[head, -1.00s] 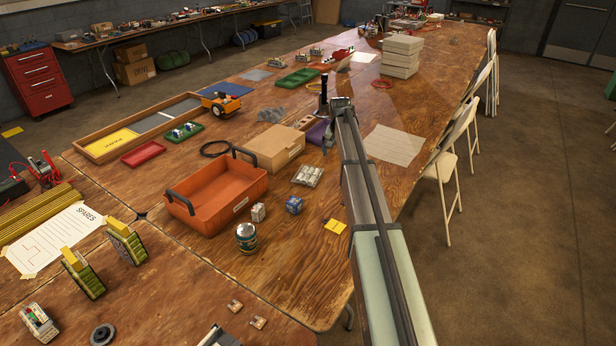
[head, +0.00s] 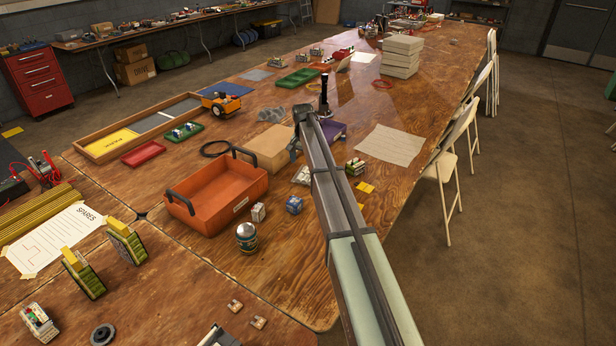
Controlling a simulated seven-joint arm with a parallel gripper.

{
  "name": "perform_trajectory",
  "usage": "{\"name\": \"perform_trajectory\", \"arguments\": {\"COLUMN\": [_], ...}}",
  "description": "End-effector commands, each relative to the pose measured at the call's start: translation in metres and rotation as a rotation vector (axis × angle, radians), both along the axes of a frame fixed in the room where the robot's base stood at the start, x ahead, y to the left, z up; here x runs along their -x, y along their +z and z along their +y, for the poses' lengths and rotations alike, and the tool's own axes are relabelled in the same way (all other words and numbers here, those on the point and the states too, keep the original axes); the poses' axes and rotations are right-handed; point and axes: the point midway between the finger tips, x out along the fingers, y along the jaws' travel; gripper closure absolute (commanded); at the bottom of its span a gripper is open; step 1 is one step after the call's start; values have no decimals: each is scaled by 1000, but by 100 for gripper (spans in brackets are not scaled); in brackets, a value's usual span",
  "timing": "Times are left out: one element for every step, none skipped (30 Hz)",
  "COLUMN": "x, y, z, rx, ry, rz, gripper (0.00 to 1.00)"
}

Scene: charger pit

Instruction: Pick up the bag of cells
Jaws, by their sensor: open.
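The bag of cells (head: 301,175), a clear bag with pale cells in it, lies on the wooden table to the right of the orange bin. My arm hides its right part. My gripper (head: 294,150) hangs at the far end of the arm, beyond the bag and by the right end of the cardboard box. It is small and partly hidden in this view; its jaws are open. I see nothing held in it, and it looks apart from the bag.
The orange bin (head: 222,196) and cardboard box (head: 268,146) stand left of the bag. A blue cube (head: 294,205), a white block (head: 258,212) and a can (head: 247,238) stand nearer. A purple object (head: 334,131) and a black upright thing (head: 324,96) are behind.

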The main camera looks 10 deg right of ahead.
Motion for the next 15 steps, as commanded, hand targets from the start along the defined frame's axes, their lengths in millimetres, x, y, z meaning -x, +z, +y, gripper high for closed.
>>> {"name": "perform_trajectory", "arguments": {"x": [-1,-1,-1,-2,-2,-2,-3,-3,-4,-5,-6,-8,-9,-11,-13], "y": [-7,-10,-12,-13,-14,-15,-16,-18,-20,-23,-26,-30,-34,-38,-43], "z": [-1,-1,-1,-1,-1,-2,-2,-2,-3,-4,-4,-5,-6,-7,-9], "rx": [0,0,0,0,0,1,1,1,0,0,0,0,0,0,0], "ry": [0,0,0,0,0,0,0,0,0,0,0,0,0,0,0], "rz": [2,1,0,0,0,-1,-1,-1,0,0,0,1,1,1,1], "gripper": [0,0,0,0,0,0,0,0,0,0,0,0,0,0,0]}}
